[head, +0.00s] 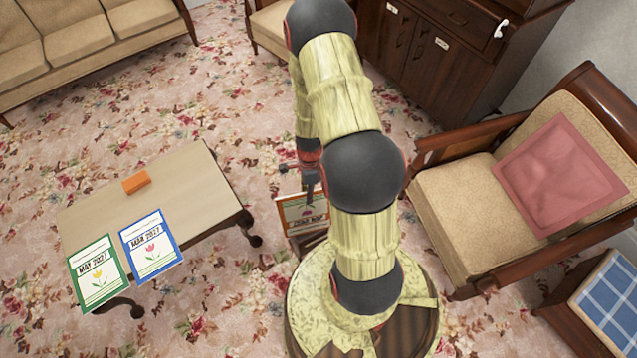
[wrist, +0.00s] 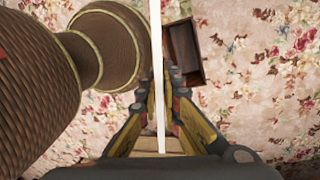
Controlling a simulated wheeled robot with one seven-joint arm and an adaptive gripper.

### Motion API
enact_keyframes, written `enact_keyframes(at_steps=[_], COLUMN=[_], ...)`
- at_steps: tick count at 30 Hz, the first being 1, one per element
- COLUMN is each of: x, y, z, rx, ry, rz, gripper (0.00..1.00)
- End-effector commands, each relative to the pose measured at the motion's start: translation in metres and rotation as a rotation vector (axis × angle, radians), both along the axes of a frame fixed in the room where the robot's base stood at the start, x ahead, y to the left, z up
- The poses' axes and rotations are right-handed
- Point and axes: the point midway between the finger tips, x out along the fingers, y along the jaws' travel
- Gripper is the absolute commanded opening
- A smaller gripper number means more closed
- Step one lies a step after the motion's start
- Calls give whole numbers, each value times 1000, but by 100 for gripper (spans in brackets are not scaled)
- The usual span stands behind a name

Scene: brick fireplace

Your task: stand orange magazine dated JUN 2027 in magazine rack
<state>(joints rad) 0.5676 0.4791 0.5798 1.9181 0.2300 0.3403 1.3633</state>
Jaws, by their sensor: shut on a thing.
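My gripper (head: 308,182) is shut on the top edge of the orange-bordered magazine (head: 300,213), which hangs upright. Its date print appears upside down in the head view and is hard to read. In the wrist view the magazine shows edge-on as a thin white strip (wrist: 158,70) between the fingers of my gripper (wrist: 158,88). The dark wooden magazine rack (head: 308,241) stands on the floor below, partly hidden by the magazine and my arm. In the wrist view the open rack (wrist: 186,52) lies just right of the strip; I cannot tell whether they touch.
A low table (head: 190,185) at the left holds a green magazine (head: 97,275), a blue magazine (head: 152,246) and a small orange block (head: 136,182). An armchair (head: 465,215) with a pink cushion (head: 562,173) stands at the right. Floral carpet (head: 235,315) is clear between table and rack.

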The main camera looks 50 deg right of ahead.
Motion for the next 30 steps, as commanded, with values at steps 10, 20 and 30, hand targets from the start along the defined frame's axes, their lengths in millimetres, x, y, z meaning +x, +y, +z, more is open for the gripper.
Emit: enact_keyframes(at_steps=[10, 20, 30], x=[3, 3, 3], y=[-51, -54, -54], z=[4, -9, -34], rx=[-63, -65, -65], ry=[-130, -138, -139], rz=[237, 260, 258], gripper=[0, 0, 0])
